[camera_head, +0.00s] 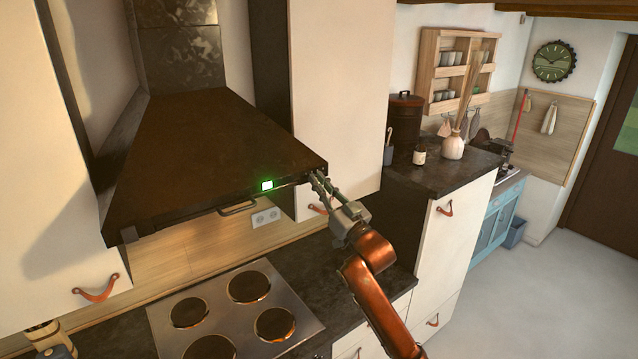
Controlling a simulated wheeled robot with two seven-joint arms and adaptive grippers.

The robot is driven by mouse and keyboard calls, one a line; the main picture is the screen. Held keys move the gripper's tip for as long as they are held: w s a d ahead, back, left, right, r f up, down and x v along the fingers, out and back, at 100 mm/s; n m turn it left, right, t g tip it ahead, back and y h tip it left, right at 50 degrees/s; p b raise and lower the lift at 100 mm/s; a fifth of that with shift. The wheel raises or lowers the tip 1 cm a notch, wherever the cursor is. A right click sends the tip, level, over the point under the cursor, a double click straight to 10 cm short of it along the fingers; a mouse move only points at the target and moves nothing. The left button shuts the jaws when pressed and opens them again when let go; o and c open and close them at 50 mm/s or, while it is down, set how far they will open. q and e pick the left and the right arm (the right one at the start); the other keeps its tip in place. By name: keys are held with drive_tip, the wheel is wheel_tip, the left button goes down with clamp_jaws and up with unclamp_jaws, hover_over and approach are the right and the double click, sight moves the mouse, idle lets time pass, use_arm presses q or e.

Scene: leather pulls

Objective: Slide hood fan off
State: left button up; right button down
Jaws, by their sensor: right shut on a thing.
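The dark range hood (205,140) hangs over the stove at the left of the head view. A green light (267,185) glows on its front edge, and a bar handle (238,208) sits below that edge. My right gripper (314,178) is at the right end of the hood's front edge, with its fingers shut on a small part there, at the place of the fan slider. The fingers mostly hide that part. My left gripper is not in view.
A cooktop (235,312) with several round plates lies below the hood. Cream cabinets (338,85) flank the hood closely. A dark counter (440,172) to the right holds a vase (453,146) and a brown canister (404,118). Open floor (545,300) lies at the right.

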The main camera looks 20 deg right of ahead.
drive_tip(key=shift+a, duration=0.1)
idle(0.4)
drive_tip(key=shift+s+a, duration=0.2)
drive_tip(key=shift+a, duration=0.35)
drive_tip(key=shift+s+a, duration=0.2)
drive_tip(key=shift+a, duration=0.3)
drive_tip(key=c, duration=2.4)
unclamp_jaws()
drive_tip(key=shift+f, duration=0.1)
drive_tip(key=o, duration=0.4)
drive_tip(key=shift+a, duration=0.1)
drive_tip(key=shift+d, duration=0.2)
drive_tip(key=v, duration=1.2)
drive_tip(key=shift+a, duration=0.1)
